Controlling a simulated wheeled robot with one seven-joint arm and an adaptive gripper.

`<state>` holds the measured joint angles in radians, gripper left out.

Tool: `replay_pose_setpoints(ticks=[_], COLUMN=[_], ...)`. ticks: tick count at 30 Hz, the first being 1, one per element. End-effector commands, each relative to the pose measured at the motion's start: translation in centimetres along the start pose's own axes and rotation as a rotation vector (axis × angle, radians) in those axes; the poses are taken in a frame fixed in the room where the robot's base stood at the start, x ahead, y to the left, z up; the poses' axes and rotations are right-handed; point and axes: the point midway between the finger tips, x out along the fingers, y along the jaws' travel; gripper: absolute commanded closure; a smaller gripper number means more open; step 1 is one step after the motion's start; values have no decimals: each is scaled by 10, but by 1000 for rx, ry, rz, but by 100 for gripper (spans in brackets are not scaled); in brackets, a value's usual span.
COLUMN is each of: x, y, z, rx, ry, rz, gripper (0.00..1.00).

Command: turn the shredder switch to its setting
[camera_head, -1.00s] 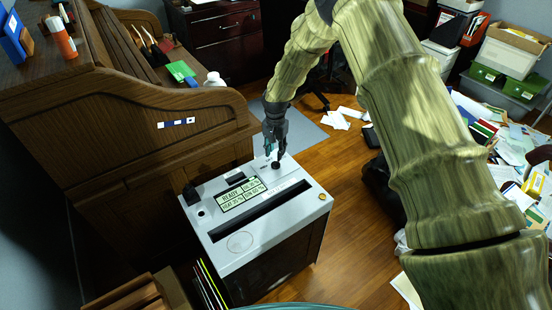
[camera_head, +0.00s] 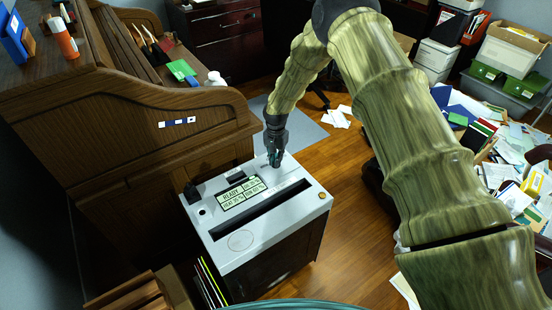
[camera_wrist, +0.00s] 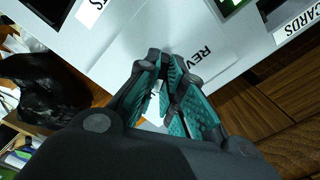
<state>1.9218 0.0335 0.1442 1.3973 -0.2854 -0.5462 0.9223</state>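The gripper now hides the knob. In the wrist view, the teal-padded fingers (camera_wrist: 170,62) are close together over the top panel (camera_wrist: 130,45), beside a REV label (camera_wrist: 200,52). Whether they grip the knob is not clear.
A wooden roll-top desk (camera_head: 150,120) stands close behind and left of the shredder. Folders (camera_head: 209,285) stand at its front left. Papers and boxes (camera_head: 510,150) crowd the right side. Wooden floor (camera_head: 335,200) is open right of the shredder.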

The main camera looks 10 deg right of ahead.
Motion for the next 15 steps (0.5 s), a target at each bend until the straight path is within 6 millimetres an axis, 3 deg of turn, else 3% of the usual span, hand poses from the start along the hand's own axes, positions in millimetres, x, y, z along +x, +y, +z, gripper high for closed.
replay_pose_setpoints(ticks=[15], x=[1], y=[0], z=[0], rx=[-77], ry=[0], rz=[1], gripper=[100])
